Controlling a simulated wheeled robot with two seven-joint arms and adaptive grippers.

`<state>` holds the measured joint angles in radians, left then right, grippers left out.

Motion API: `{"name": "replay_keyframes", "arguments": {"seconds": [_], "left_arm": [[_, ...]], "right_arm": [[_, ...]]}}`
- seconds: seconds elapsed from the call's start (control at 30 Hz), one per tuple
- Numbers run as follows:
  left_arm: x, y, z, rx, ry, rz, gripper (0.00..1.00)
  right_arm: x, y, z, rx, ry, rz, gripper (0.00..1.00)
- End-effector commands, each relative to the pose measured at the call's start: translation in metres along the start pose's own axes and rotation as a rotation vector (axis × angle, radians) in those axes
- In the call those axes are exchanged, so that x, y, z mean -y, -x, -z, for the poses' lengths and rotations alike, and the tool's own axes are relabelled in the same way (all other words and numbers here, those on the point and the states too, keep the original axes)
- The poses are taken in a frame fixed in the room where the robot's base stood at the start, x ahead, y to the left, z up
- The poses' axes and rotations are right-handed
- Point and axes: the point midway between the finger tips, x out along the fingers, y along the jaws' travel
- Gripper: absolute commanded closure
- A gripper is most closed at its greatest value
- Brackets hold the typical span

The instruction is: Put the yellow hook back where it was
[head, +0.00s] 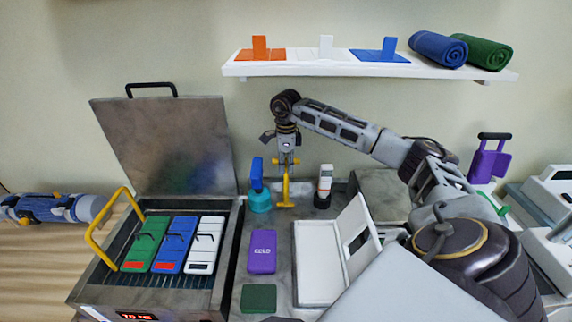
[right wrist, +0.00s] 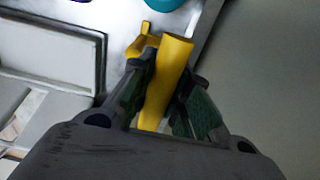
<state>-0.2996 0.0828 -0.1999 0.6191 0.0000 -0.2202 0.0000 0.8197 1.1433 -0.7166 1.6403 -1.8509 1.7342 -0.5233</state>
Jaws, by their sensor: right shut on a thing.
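The yellow hook (head: 286,190) hangs upright below my right gripper (head: 287,162), with its short foot at the bottom. It is above or close to the grey counter behind the purple cold pack; I cannot tell whether it touches. In the right wrist view the hook's yellow bar (right wrist: 168,72) runs between the two fingers, which are shut on it. A yellow handle-like loop (head: 105,229) stands at the left of the heated tank. My left gripper is not in view.
The open tank (head: 233,250) holds several packs. A white open case (head: 318,272) and purple pack (head: 262,252) lie in front. A shelf (head: 340,69) is above.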

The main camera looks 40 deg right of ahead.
Motion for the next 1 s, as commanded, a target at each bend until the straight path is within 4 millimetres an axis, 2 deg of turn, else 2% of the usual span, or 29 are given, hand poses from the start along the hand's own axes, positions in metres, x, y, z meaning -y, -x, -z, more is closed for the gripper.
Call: {"name": "replay_keyframes", "arguments": {"seconds": [0.1, 0.57, 0.6, 0.77, 1.0], "left_arm": [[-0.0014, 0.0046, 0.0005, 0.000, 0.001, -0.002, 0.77], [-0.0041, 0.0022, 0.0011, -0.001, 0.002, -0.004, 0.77], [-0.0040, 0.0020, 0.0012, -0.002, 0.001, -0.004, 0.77], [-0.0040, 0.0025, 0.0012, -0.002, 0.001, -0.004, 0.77], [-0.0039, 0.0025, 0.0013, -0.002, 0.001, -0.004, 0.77]], "right_arm": [[0.0010, -0.0032, 0.0000, 0.000, 0.000, 0.000, 1.00], [0.0011, -0.0078, -0.0001, 0.000, 0.001, 0.000, 1.00], [0.0010, -0.0084, -0.0001, 0.000, 0.001, 0.000, 0.81], [0.0010, -0.0078, -0.0001, 0.000, 0.001, 0.000, 0.60], [0.0010, -0.0077, -0.0001, 0.000, 0.001, 0.000, 0.60]]}}
